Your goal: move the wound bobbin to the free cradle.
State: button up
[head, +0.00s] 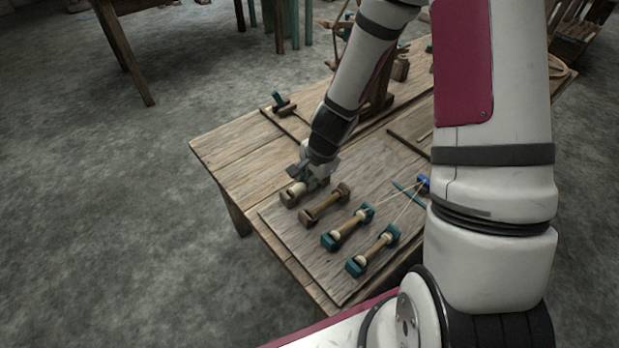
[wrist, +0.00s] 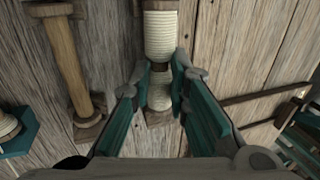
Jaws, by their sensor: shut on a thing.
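A bobbin wound with cream thread (wrist: 160,35) is between the fingers of my gripper (wrist: 160,82) in the wrist view. My gripper is shut on it around its middle. In the head view my gripper (head: 312,175) is low over the far-left end of the board, and a pale end of the wound bobbin (head: 293,190) shows beside it. A wooden end block (wrist: 158,118) shows under the bobbin's near end; I cannot tell whether the bobbin rests in that cradle or hangs just above it.
Two teal-ended cradles (head: 347,228) (head: 373,252) with bobbins stand further along the board (head: 272,215); pale threads run from them to a blue piece (head: 424,183). A small teal-and-wood piece (head: 282,104) lies near the table's far edge. The table's left end (head: 225,150) is bare.

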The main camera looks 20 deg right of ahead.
jog(key=o, duration=0.9)
jog(key=v, duration=1.2)
